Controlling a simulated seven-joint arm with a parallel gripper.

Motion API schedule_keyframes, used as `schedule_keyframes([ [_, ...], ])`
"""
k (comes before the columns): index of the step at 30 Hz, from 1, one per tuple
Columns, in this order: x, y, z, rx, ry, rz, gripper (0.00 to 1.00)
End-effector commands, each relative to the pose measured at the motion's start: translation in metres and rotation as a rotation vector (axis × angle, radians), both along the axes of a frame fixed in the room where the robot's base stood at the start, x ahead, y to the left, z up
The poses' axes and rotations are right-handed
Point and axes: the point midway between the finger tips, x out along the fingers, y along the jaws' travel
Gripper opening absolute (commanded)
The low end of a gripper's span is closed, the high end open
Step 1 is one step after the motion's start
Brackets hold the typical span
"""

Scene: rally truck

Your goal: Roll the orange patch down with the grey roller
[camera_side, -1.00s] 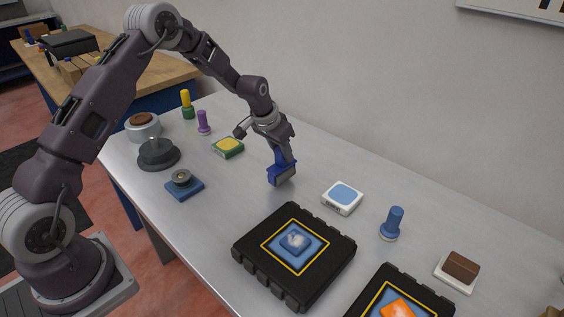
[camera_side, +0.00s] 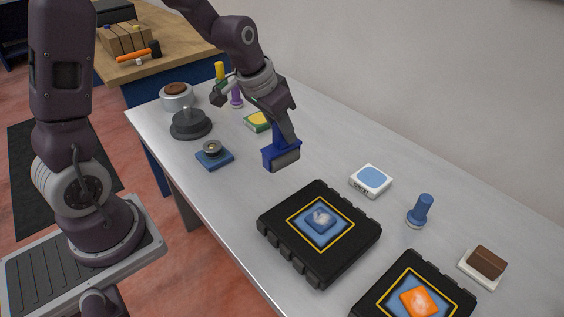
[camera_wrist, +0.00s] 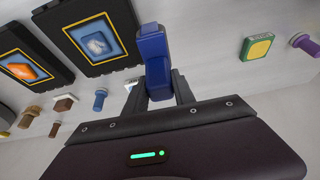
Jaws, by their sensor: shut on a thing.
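My gripper (camera_side: 282,125) is shut on the grey roller (camera_side: 286,160), which has a blue handle and frame. It holds the roller above the bare table, up and left of the nearer black block. In the wrist view the roller's blue handle (camera_wrist: 152,48) stands between the fingers; its grey part is hidden there. The orange patch (camera_side: 420,299) has a whitish mark and lies on a blue square with a yellow border, on a black block (camera_side: 381,290) at the lower right. The patch also shows at the left of the wrist view (camera_wrist: 20,71). The roller is well apart from it.
Another black block (camera_side: 285,243) with a blue patch (camera_side: 321,219) lies between the roller and the orange patch. A white-and-blue pad (camera_side: 370,180), a blue stamp (camera_side: 420,211) and a brown block (camera_side: 487,262) stand along the back. Several items stand at the far left end.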

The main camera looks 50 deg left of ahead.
Motion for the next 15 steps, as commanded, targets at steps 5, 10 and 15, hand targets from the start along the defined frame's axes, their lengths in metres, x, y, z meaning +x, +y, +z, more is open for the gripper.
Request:
schedule_keyframes([
  [5,0.038,-0.047,0.004,0.004,0.011,-0.201,0.0],
  [10,0.072,-0.125,0.008,0.008,0.03,-0.493,0.0],
  [15,0.084,-0.228,0.012,0.007,0.035,-0.849,0.0],
])
